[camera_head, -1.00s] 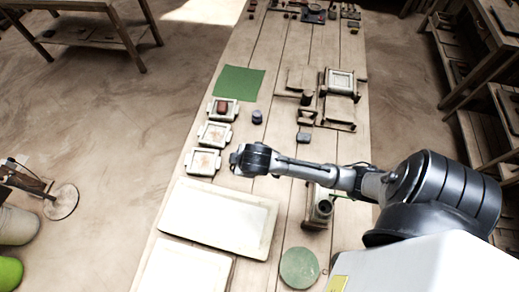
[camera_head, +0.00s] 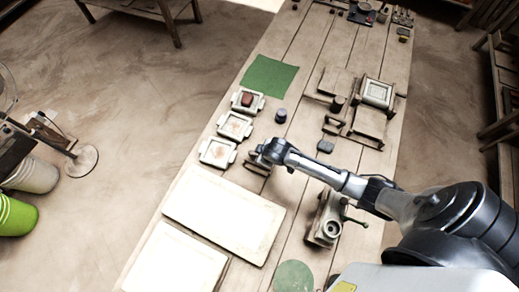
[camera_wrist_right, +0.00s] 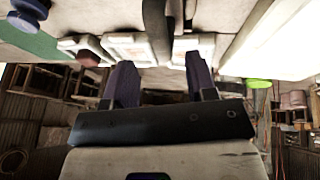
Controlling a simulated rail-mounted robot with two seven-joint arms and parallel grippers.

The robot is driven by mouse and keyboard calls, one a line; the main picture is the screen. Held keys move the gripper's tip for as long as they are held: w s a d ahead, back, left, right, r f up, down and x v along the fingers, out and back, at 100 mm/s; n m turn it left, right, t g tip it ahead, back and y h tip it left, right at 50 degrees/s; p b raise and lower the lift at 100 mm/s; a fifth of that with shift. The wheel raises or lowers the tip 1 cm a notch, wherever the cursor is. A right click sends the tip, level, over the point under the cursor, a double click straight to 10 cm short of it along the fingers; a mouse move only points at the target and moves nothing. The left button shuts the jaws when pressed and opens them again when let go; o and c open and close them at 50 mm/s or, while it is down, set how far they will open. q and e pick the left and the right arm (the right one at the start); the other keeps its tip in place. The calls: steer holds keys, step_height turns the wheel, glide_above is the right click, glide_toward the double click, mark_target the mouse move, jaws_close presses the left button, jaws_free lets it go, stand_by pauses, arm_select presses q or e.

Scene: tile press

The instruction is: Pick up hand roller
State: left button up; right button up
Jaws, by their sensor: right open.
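A dark brown piece with a bar-like part, seemingly the hand roller (camera_head: 255,168), lies on the table just right of the nearest tile frame, partly hidden by my right gripper (camera_head: 261,154). In the right wrist view a dark bar (camera_wrist_right: 157,30), probably part of it, lies ahead of the gap between the fingers of my right gripper (camera_wrist_right: 161,80). The fingers are spread and nothing is seen held. I cannot tell how far the bar is from the fingertips. My left gripper is out of view.
Several tile frames (camera_head: 218,152) line the left table edge; the farthest holds a red-brown block (camera_head: 247,99). A green mat (camera_head: 269,76), a blue-grey knob (camera_head: 281,115) and a press (camera_head: 376,94) stand farther back. White boards (camera_head: 224,213) lie in front.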

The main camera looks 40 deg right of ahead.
steer(key=shift+b+x, duration=0.35)
steer(key=shift+x, duration=2.4)
steer(key=shift+s, duration=0.1)
steer(key=shift+c, duration=0.2)
jaws_close()
